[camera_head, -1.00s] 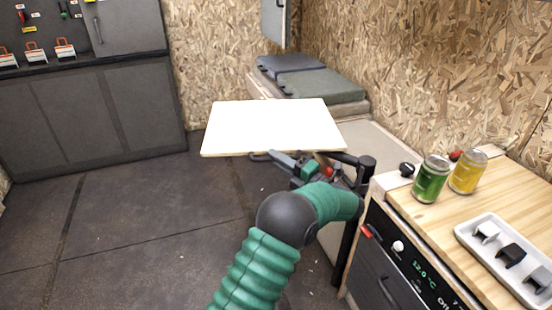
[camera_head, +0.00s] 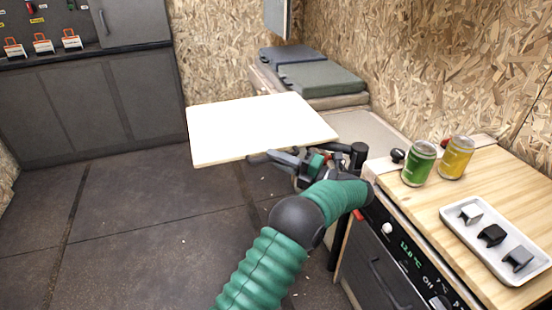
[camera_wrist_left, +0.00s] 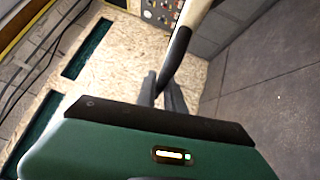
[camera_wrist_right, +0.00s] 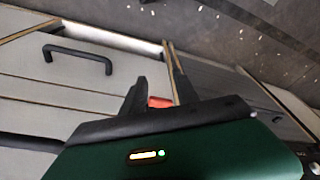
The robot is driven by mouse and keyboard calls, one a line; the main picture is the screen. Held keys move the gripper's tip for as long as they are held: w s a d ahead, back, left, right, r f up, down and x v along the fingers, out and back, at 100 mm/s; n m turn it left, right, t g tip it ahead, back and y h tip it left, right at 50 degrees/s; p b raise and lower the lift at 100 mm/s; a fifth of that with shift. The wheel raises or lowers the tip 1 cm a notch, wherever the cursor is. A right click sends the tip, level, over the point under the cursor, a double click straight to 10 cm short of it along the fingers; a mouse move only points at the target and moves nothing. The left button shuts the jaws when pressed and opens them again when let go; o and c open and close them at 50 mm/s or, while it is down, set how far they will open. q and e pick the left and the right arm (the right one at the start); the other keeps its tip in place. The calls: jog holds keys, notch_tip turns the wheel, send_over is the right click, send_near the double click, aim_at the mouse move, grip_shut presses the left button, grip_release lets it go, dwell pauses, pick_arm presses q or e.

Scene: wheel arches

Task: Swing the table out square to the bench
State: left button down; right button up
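The table (camera_head: 258,125) is a white board in the middle of the head view, at an angle to the cushioned bench (camera_head: 385,128) behind it. A black post and arm (camera_head: 357,156) stand at its right end. My left gripper (camera_head: 282,158) is at the table's near edge, with its fingers close together around a dark bar (camera_wrist_left: 178,52), which looks like the table's handle; the grip is partly hidden. My right gripper (camera_wrist_right: 158,85) shows only in its wrist view. Its fingers are apart, with a red part (camera_wrist_right: 160,102) seen beyond them and nothing clearly held.
A wooden-topped cabinet (camera_head: 440,205) at right carries a green can (camera_head: 419,164), a yellow can (camera_head: 455,158) and a white tray (camera_head: 463,238) with small blocks. Grey cabinets (camera_head: 85,115) stand at the back left. The floor (camera_head: 150,230) left of the table is clear.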

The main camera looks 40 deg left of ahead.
pick_arm(q)
jog(key=c, duration=1.5)
grip_release()
jog(key=shift+w+f, duration=0.15)
jog(key=shift+f, duration=0.05)
jog(key=shift+o, duration=0.2)
jog(key=shift+r, duration=0.1)
jog(key=r+p, duration=0.3)
jog(key=r, duration=0.1)
jog(key=shift+s+d, duration=0.2)
jog(key=shift+s, duration=0.05)
jog(key=o, duration=0.6)
jog(key=s+d+p, duration=0.1)
jog(key=s+d, duration=0.2)
jog(key=s+d+p, duration=0.2)
jog(key=s+d, duration=0.1)
jog(key=s, duration=0.1)
jog(key=s+d+r+p, duration=0.1)
jog(key=s+d, duration=0.2)
jog(key=s, duration=0.1)
jog(key=shift+s+d+r+p, duration=0.1)
jog(key=shift+p, duration=0.2)
jog(key=shift+o, duration=0.2)
jog(key=shift+s, duration=0.3)
jog(key=shift+s, duration=0.1)
jog(key=shift+c, duration=0.3)
